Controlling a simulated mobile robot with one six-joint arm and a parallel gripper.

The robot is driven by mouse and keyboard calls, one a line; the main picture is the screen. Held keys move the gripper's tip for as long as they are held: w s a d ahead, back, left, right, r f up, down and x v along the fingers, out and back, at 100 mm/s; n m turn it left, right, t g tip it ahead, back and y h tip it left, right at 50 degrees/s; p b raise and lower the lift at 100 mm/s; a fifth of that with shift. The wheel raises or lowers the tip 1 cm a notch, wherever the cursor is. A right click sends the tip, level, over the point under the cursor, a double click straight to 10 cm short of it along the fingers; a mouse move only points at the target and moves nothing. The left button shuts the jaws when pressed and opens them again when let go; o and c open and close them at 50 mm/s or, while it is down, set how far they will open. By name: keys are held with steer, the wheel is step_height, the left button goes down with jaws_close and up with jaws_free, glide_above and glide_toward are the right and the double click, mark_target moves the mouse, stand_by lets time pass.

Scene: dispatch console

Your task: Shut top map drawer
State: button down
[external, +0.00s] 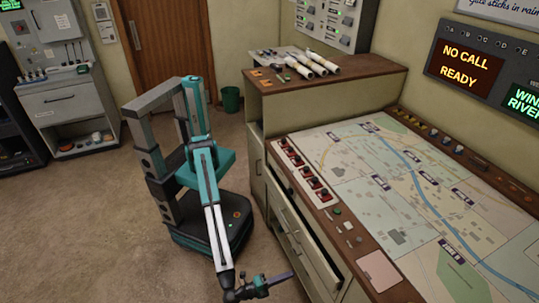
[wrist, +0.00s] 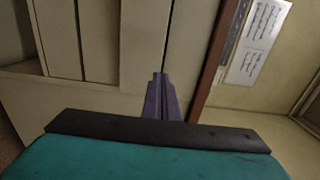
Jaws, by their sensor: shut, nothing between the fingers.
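The map console's cream front carries the drawers. In the external view the top map drawer (external: 303,238) stands partly out, with a dark gap between its front and the console's brown top edge. My gripper (external: 284,277) is low at the bottom of the picture, in front of the console's near end and apart from the drawer front. In the wrist view its purple fingers (wrist: 163,92) are together and empty, pointing towards cream panels with dark seams (wrist: 169,38). I cannot tell from the wrist view which panel is the drawer.
The console top (external: 385,170) holds a map and a row of red switches (external: 305,170). A raised cabinet (external: 325,85) with rolled papers stands behind it. A green bin (external: 231,99) is by the wooden door. The floor (external: 90,225) left of my base is clear.

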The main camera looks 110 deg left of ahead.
mark_target(321, 261)
steer(key=x, duration=1.3)
steer(key=shift+w+a+b, duration=0.15)
steer(key=shift+a+b, duration=0.05)
steer(key=shift+b, duration=0.1)
steer(key=shift+w, duration=0.1)
steer(key=x, duration=0.4)
steer(key=shift+a+f, duration=0.1)
steer(key=shift+w+a, duration=0.25)
steer(key=shift+w, duration=0.05)
steer(key=v, duration=1.5)
steer(key=shift+a, duration=0.1)
